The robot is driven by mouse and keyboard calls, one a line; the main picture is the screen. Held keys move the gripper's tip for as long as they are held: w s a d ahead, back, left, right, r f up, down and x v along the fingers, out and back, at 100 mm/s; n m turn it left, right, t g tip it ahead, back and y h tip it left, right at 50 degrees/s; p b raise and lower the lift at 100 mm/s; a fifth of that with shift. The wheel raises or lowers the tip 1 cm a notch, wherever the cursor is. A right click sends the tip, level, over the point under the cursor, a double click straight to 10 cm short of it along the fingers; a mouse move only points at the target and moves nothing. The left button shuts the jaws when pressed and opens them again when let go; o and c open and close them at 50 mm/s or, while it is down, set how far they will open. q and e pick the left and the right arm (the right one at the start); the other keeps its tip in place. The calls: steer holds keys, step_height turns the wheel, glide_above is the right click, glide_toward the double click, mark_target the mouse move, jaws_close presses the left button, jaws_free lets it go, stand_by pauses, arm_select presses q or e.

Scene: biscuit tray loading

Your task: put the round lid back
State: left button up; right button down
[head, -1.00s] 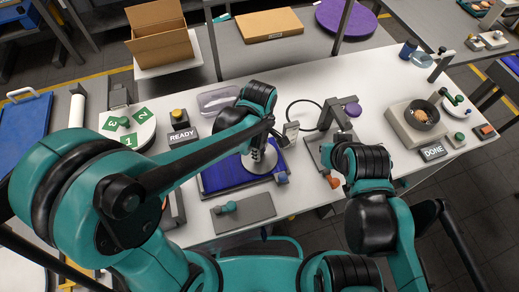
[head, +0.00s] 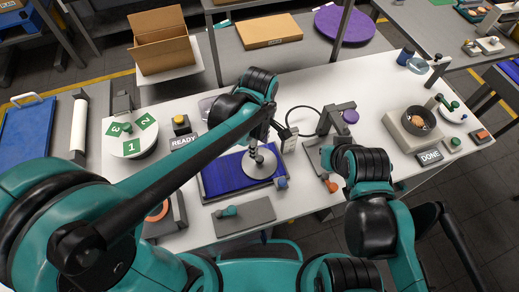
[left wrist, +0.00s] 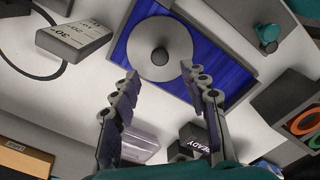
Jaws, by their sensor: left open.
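The round lid (head: 268,167) is a flat grey disc with a dark knob at its centre. It lies on the blue tray (head: 215,183) in the middle of the table. In the left wrist view, the lid (left wrist: 150,66) lies flat on the blue tray (left wrist: 215,62) just beyond the fingertips. My left gripper (left wrist: 159,72) is open and empty, its two fingers apart with the knob lined up between them. In the head view my left gripper (head: 257,143) is above the lid and partly hidden by its arm. My right gripper does not show.
A dark bowl (head: 408,118) on a grey base stands at the right near the DONE sign (head: 429,156). A numbered turntable (head: 128,151) and the READY sign (head: 184,142) are at the left. A grey plate (head: 252,222) with a teal piece lies in front of the tray.

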arm_select(q)
step_height(320, 180, up, 5)
steer(key=shift+r+p, duration=0.15)
steer(key=shift+p, duration=0.4)
steer(key=s+a+m+t, duration=0.2)
steer(key=a+m, duration=0.4)
steer(key=a, duration=0.3)
steer(key=s+a+r+m+t, duration=0.1)
steer(key=s+a+m+t, duration=0.2)
steer(key=a, duration=0.6)
steer(key=m+t, duration=0.2)
steer(key=m, duration=0.1)
steer(key=shift+r+m, duration=0.3)
steer(key=shift+d, duration=0.1)
step_height(320, 180, down, 7)
steer(key=b, duration=0.7)
